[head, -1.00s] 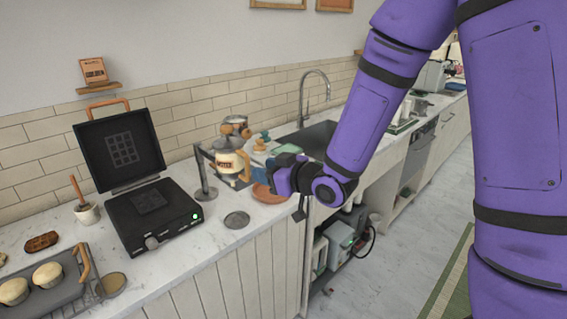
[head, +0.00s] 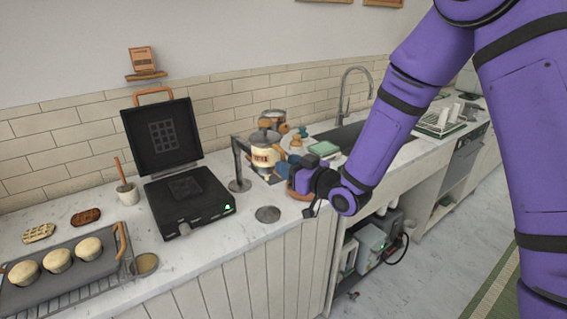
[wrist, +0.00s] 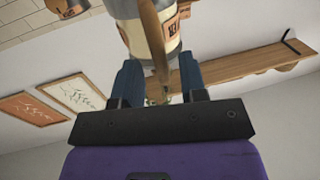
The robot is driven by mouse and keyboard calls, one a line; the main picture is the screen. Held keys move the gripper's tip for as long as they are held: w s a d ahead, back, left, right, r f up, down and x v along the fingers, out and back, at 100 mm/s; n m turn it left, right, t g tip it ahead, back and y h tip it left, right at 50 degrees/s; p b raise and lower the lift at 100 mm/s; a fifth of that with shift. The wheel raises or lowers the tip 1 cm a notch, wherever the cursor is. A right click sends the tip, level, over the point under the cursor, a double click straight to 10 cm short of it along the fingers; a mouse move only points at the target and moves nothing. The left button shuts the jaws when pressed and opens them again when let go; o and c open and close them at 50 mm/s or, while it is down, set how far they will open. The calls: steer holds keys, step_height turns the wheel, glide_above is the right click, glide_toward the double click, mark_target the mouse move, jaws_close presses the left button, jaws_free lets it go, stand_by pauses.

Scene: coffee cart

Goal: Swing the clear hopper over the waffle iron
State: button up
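The hopper (head: 264,157) is a pale jar with a lettered label, held on a dark swing arm from a post (head: 240,165) on the counter. It hangs to the right of the waffle iron (head: 188,200), not over it. The iron's lid (head: 163,135) stands open and a green light shows on its front. My gripper (head: 283,165) is at the hopper's right side. In the wrist view, the hopper (wrist: 168,40) is straight ahead, and its brown handle (wrist: 152,35) runs down between the blue fingers of my gripper (wrist: 160,85). Gaps show on both sides of the handle, so the fingers look open around it.
A round metal disc (head: 268,214) lies on the counter in front of the post. A tray of muffins (head: 65,268) and a crock (head: 128,195) are at the left. A sink (head: 345,135) with a tall faucet is behind my arm. The counter between post and iron is clear.

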steer(key=shift+x, duration=1.15)
jaws_close()
steer(key=shift+s+a, duration=0.1)
